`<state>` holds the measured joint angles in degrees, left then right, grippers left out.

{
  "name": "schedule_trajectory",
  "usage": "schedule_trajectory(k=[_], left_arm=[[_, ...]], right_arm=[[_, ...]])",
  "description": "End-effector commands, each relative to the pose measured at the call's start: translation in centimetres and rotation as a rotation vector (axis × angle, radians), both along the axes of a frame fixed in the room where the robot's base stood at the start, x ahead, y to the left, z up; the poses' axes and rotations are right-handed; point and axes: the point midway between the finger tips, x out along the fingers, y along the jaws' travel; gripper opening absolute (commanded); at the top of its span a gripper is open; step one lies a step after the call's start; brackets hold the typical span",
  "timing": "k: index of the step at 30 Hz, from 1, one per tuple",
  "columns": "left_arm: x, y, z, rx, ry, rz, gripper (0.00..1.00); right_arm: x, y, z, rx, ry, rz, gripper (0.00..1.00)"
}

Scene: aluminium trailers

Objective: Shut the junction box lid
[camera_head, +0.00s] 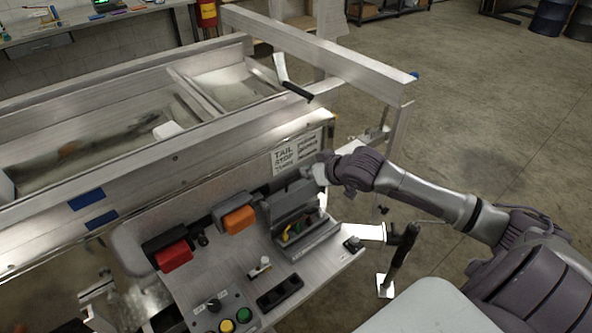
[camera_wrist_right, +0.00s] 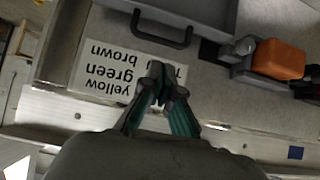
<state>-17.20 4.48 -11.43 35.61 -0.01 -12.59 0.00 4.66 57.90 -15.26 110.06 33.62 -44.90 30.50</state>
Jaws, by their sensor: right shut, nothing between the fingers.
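The grey junction box (camera_head: 308,243) sits on the panel beside the trailer, with coloured parts inside. Its lid (camera_head: 290,201) stands raised at the back of the box, so the box is open. My right gripper (camera_head: 320,172) is at the lid's upper right, by the trailer's side; the head view does not show clearly whether it touches the lid. In the right wrist view the gripper (camera_wrist_right: 158,80) is shut and empty, over a printed label, with a grey part with a dark handle (camera_wrist_right: 162,34) beyond the fingertips. My left gripper is not in view.
An orange lamp (camera_head: 239,219) and a red lamp (camera_head: 173,255) stand left of the box. A button panel (camera_head: 222,316) and a black socket (camera_head: 280,291) are in front. The label sheet (camera_head: 297,151) is on the trailer wall behind. Open floor lies to the right.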

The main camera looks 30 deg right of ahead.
Motion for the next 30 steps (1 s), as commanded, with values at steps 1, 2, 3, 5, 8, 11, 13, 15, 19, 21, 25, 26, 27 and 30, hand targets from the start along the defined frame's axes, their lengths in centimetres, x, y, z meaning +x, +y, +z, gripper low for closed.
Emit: schedule_trajectory(k=[1,2,3,5,8,11,13,15,19,21,25,26,27,30], left_arm=[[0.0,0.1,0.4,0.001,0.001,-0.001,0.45],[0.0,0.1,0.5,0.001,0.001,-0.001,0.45],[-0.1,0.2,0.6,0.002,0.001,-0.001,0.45],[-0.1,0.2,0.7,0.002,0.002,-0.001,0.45],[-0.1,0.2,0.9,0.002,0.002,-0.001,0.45],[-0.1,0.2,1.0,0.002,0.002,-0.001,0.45],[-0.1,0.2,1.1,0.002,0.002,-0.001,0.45],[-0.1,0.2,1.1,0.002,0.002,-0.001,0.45],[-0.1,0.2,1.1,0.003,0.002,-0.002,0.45],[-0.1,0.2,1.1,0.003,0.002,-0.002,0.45],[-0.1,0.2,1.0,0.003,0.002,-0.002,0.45],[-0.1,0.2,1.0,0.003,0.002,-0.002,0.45],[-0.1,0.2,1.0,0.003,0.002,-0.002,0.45],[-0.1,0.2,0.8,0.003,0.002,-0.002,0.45]], right_arm=[[0.9,0.1,-0.4,0.004,-0.003,-0.003,0.00],[1.4,0.1,-0.7,0.005,-0.002,-0.002,0.00],[2.0,0.2,-1.2,0.002,-0.001,-0.002,0.00],[2.8,0.2,-1.9,0.002,-0.001,-0.003,0.00],[3.9,0.3,-2.9,0.000,0.000,-0.001,0.00],[4.7,0.4,-3.6,-0.001,0.000,0.000,0.00],[5.1,0.4,-3.9,-0.001,0.000,0.000,0.00],[5.3,0.4,-4.1,-0.004,0.000,0.000,0.00],[5.3,0.4,-4.2,-0.004,0.001,0.001,0.00],[5.3,0.4,-4.2,-0.004,0.001,0.001,0.00],[5.3,0.4,-4.2,-0.003,0.000,0.001,0.00],[5.3,0.4,-4.2,-0.003,0.000,0.001,0.00],[5.3,0.4,-4.3,-0.003,-0.002,0.001,0.00],[5.1,0.4,-4.4,0.000,-0.016,0.001,0.00]])
